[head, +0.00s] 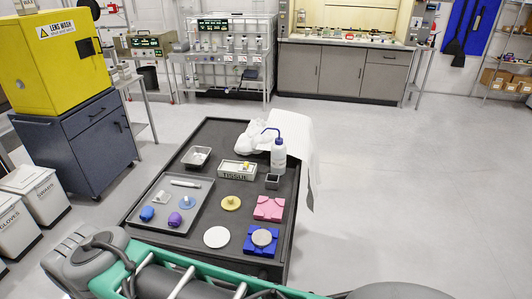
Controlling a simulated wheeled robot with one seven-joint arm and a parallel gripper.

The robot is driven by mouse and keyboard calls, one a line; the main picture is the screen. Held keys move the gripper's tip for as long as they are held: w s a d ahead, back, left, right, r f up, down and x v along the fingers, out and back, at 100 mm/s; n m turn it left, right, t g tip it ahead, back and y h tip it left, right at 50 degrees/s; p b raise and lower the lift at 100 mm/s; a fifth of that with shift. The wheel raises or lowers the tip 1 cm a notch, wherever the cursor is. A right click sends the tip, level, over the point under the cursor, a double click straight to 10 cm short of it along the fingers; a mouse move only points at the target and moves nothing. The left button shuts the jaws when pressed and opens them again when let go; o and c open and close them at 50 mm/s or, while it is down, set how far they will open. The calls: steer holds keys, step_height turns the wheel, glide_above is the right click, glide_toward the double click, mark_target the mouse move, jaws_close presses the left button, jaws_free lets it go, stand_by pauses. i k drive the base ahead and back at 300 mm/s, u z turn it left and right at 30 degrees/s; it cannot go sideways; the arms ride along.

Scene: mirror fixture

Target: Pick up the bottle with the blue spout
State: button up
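The bottle with the blue spout (278,157) stands upright near the far right part of a long dark table (223,138). It is white and translucent, with a label and a thin blue bent spout pointing left. A small dark square cup (272,182) stands just in front of it, and a box marked TISSUE (237,173) stands to its left. Nothing holds the bottle. My grey and green arm shows along the bottom edge, but I do not see my gripper's fingers.
A crumpled white bag (250,138) lies behind the bottle. A white cloth (307,145) hangs over the right edge. A small metal tray (197,157), a larger grey tray (207,193), a pink block (269,208) and a blue block (261,248) share the table. Floor at right is clear.

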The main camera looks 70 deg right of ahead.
mark_target(278, 150)
steer(key=u, duration=0.05)
steer(key=k, duration=0.6)
steer(key=u, duration=0.95)
steer(key=i, duration=0.95)
steer(key=z, duration=3.45)
steer(key=i, duration=0.5)
steer(key=z, duration=0.1)
